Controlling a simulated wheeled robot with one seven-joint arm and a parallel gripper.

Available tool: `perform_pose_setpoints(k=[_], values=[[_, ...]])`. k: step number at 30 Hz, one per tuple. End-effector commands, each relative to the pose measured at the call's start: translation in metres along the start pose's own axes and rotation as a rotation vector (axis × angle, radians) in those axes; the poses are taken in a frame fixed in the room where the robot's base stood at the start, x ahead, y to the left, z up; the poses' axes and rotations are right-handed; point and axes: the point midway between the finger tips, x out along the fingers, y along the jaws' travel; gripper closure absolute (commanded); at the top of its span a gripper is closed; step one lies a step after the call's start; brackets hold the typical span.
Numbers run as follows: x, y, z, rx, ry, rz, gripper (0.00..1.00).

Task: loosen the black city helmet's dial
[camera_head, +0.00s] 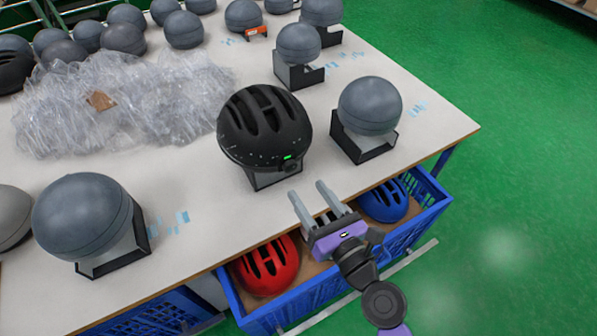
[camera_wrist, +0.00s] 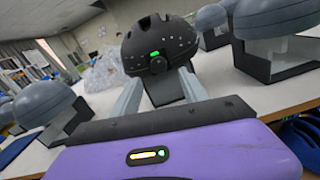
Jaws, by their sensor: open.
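The black city helmet (camera_head: 264,122) sits on a stand on the white table, its vents facing up. Its rear faces my gripper and carries a small green mark and a dark round dial (camera_head: 291,167). The helmet (camera_wrist: 160,45) and its dial (camera_wrist: 158,65) also show in the wrist view, between and beyond my fingers. My gripper (camera_head: 308,203) is open and empty, with its two grey fingers pointing at the helmet's rear. The fingertips are short of the dial and apart from it. In the wrist view the fingers (camera_wrist: 161,87) stand either side of the helmet's stand.
Grey headforms on stands (camera_head: 370,106) (camera_head: 82,217) flank the helmet. Clear plastic wrap (camera_head: 120,100) lies behind left. Below the table edge, an open blue drawer crate (camera_head: 417,221) holds a red helmet (camera_head: 266,268) and a blue helmet (camera_head: 385,202). Green floor is free at right.

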Motion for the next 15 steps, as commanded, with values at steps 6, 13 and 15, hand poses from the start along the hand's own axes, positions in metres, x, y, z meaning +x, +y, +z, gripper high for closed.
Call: perform_pose_setpoints(k=[6,13,15], values=[[0.036,0.001,0.002,-0.003,-0.002,0.001,0.48],[0.061,0.000,0.001,-0.005,0.000,0.000,0.48],[0.065,0.000,0.000,-0.005,0.000,0.000,0.48]])
